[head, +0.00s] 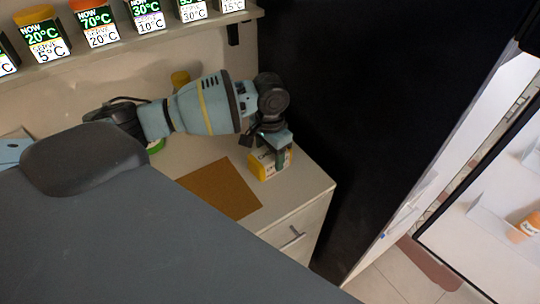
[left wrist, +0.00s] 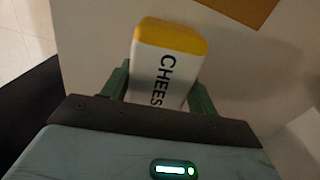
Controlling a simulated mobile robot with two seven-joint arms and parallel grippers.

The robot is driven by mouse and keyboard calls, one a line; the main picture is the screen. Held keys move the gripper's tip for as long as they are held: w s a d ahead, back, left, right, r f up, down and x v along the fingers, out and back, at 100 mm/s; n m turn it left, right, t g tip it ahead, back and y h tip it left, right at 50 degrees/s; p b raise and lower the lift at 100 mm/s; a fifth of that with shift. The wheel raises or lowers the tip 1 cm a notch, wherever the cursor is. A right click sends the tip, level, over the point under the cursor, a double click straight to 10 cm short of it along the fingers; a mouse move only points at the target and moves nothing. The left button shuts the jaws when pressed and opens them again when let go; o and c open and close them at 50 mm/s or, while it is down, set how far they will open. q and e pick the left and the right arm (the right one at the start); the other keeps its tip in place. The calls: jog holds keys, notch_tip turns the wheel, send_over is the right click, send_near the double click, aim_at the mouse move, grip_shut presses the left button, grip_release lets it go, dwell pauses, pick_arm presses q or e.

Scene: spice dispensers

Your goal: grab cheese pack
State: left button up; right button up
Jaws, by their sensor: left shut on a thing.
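The cheese pack (head: 262,166) is a small white and yellow box on the counter near its right end. In the left wrist view the cheese pack (left wrist: 166,62) shows a yellow end and black letters reading "CHEES". My left gripper (head: 275,150) reaches down over it from above. In the left wrist view the green fingers of the left gripper (left wrist: 158,90) lie on both sides of the pack and are shut on it. The lower part of the pack is hidden by the gripper body. My right gripper is not in view.
A brown board (head: 222,188) lies on the counter (head: 310,180), left of the pack. A shelf (head: 150,45) with several labelled jars runs above. A tall black panel (head: 345,110) stands right of the counter. An open fridge-like unit (head: 500,200) is at the far right.

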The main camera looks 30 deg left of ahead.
aim_at(272, 154)
pick_arm(q)
jog(key=r, duration=0.3)
jog(key=shift+d+r, duration=0.3)
jog(key=shift+d, duration=0.1)
jog(key=s+d+r, duration=0.1)
jog(key=s+d, duration=0.1)
jog(key=d, duration=1.3)
jog(key=shift+r, duration=0.15)
